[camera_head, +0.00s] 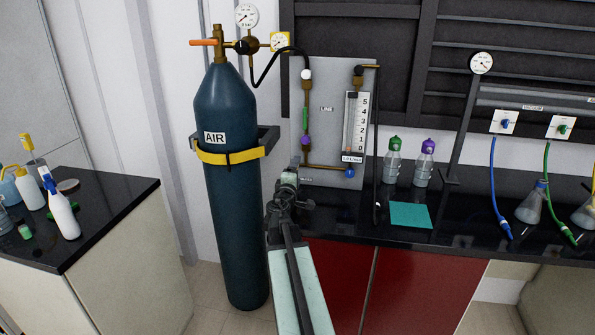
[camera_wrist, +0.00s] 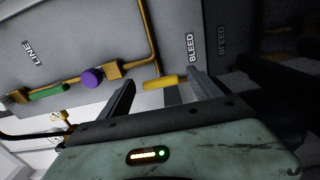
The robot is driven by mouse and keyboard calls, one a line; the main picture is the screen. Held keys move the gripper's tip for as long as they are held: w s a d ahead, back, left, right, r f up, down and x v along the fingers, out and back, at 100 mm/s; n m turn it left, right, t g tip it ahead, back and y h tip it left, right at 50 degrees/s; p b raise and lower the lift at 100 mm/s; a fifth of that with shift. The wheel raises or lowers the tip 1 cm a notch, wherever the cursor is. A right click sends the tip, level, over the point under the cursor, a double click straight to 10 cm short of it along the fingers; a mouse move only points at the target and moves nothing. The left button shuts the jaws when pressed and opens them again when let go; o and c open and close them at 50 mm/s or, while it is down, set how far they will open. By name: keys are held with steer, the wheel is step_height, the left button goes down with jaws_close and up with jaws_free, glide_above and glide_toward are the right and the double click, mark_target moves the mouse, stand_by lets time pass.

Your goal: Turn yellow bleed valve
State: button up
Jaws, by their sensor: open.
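The yellow bleed valve handle (camera_wrist: 167,82) shows in the wrist view as a short yellow lever beside the BLEED label (camera_wrist: 191,47), at the end of a brass pipe. My gripper (camera_wrist: 161,77) is open, with one finger on each side of the handle. I see gaps to both fingers; whether either touches it is hard to tell. In the head view my gripper (camera_head: 291,172) is at the lower left edge of the grey panel (camera_head: 327,84), and it hides the yellow handle there.
A purple knob (camera_wrist: 92,77) and a green part (camera_wrist: 48,91) sit on the same pipework. A tall AIR cylinder (camera_head: 235,220) with a yellow strap stands just left of my arm. A black counter (camera_head: 460,228) with bottles (camera_head: 393,165) and flasks (camera_head: 532,205) lies right.

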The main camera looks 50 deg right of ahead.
steer(key=v, duration=0.5)
steer(key=shift+s+a, duration=0.1)
steer(key=shift+a, duration=0.1)
steer(key=w+a+r+t+y+p, duration=0.15)
steer(key=w+a+p, duration=0.35)
steer(key=a, duration=0.6)
steer(key=w+a+r+y+p, duration=0.2)
steer(key=w+a+y+p, duration=0.15)
steer(key=w+a, duration=0.55)
steer(key=s+a+f+m+g+y+p, duration=0.25)
steer(key=a+f, duration=0.25)
steer(key=a, duration=0.4)
steer(key=s+a+f+m+g+y+p, duration=0.1)
steer(key=s+a+f+m+g+y, duration=0.25)
steer(key=a, duration=0.55)
steer(key=s+a+f+g+y, duration=0.4)
steer(key=s+a+f, duration=0.3)
steer(key=s+a, duration=0.4)
steer(key=shift+s+a+f+g, duration=0.15)
steer(key=shift+s+a+g, duration=0.2)
steer(key=shift+g, duration=0.2)
